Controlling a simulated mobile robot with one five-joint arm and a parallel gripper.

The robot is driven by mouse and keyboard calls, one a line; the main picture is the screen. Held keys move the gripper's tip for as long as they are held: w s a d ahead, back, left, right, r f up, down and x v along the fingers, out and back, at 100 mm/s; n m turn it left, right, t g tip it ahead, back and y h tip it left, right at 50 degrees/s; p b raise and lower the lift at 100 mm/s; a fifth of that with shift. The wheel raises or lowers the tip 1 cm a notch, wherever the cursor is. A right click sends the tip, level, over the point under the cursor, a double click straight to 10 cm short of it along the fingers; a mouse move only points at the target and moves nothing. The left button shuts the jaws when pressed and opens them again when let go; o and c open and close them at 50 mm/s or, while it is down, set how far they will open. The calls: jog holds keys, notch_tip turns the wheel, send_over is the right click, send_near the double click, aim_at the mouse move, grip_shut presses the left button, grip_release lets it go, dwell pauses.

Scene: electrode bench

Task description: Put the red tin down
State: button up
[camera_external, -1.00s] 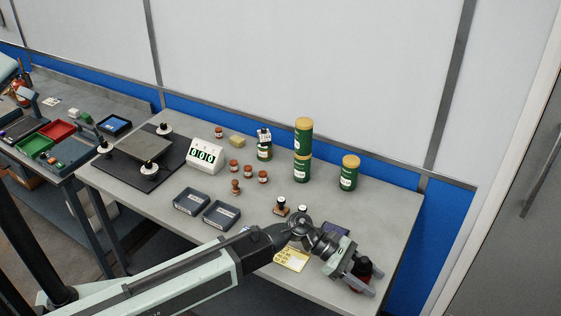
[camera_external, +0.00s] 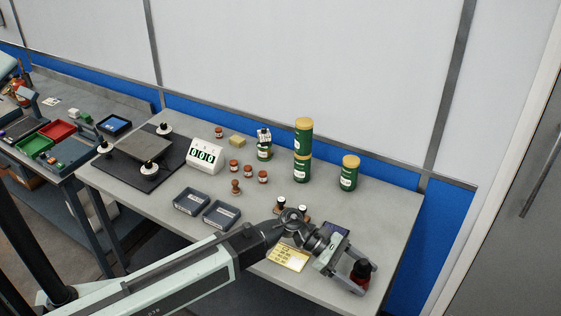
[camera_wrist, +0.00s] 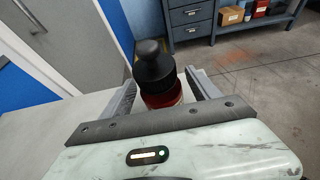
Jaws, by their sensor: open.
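The red tin (camera_external: 357,280) with a black, knobbed top stands upright on the bench near its front right corner. In the wrist view, the red tin (camera_wrist: 163,97) shows between the fingertips, with a gap on each side and its lower part hidden by my gripper's body. My gripper (camera_external: 362,275) is open and low over the bench, its fingers pointing at the tin from the left. In the wrist view, the open fingers of my gripper (camera_wrist: 161,82) are on either side of the tin.
Two dark trays (camera_external: 221,215) are left of my arm. The bench's right edge is close to the tin.

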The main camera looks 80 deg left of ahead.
jog(key=p+v, duration=0.2)
jog(key=v, duration=0.6)
jog(key=shift+r+p, duration=0.25)
jog(key=shift+p, duration=0.1)
jog(key=shift+s+a+r, duration=0.1)
jog(key=shift+s+a, duration=0.35)
jog(key=s+d+r+m+g+y+p, duration=0.1)
jog(key=s+d+r+m+g+p, duration=0.2)
jog(key=d+p, duration=0.4)
jog(key=s+d+f+m+g+y, duration=0.1)
jog(key=s+f+m+g+y, duration=0.1)
jog(key=m, duration=0.6)
jog(key=s+d+f+m+g+y, duration=0.1)
jog(key=s+f+m+g+y, duration=0.1)
jog(key=f+m, duration=0.4)
jog(key=s+d+f+m+g+y+b, duration=0.1)
jog(key=s+f+m+y, duration=0.3)
jog(key=m, duration=0.6)
jog(key=shift+s+d+g+y, duration=0.3)
jog(key=shift+d+g, duration=0.1)
jog(key=shift+g, duration=0.4)
